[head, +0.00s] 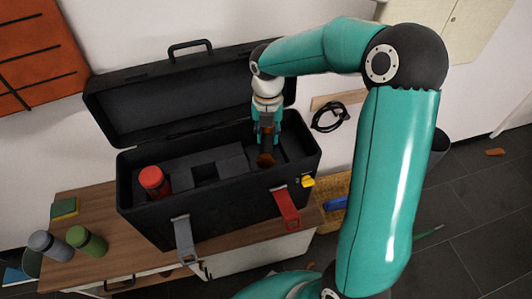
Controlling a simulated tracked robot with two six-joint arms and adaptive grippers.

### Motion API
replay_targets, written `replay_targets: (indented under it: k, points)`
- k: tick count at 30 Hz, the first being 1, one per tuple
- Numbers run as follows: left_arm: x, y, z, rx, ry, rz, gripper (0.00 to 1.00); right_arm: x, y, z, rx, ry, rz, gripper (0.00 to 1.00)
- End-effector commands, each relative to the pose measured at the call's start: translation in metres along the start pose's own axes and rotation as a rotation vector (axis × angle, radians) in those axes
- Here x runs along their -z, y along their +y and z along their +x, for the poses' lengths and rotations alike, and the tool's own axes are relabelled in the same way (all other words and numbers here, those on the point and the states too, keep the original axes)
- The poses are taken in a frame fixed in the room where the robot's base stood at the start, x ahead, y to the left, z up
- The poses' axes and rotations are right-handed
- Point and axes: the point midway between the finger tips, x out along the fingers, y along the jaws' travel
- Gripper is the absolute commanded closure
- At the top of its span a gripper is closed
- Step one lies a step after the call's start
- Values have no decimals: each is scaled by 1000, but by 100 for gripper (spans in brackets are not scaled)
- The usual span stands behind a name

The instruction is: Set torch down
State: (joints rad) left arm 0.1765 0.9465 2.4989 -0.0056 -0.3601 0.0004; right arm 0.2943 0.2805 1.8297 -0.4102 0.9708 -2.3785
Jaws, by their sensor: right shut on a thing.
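The torch (266,158) is a dark stick with an orange-brown round end, partly hidden by my fingers. My right gripper (267,132) is shut on it and points down into the right part of an open black case (230,205). The torch's orange end is low in the case, near a dark insert. I cannot tell whether it touches the case floor. My left gripper is not in view.
The case stands on a wooden top (115,208), its lid (150,95) raised behind. A red-capped container (153,180) stands in its left part. A black cable (328,117) hangs at right.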

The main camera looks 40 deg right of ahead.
Motion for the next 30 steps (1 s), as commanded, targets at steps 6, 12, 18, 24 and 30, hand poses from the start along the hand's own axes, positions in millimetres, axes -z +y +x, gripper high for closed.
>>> replay_targets:
  k: [6,12,18,24,30]
  points:
    - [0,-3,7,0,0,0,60,0,0,35,0,-1,1,100]
    - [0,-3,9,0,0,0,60,0,0,46,-1,-2,1,100]
    - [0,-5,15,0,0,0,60,0,0,76,0,0,0,100]
    - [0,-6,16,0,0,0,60,-4,2,89,-2,-3,1,100]
    - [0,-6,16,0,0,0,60,-4,2,88,-2,-3,1,100]
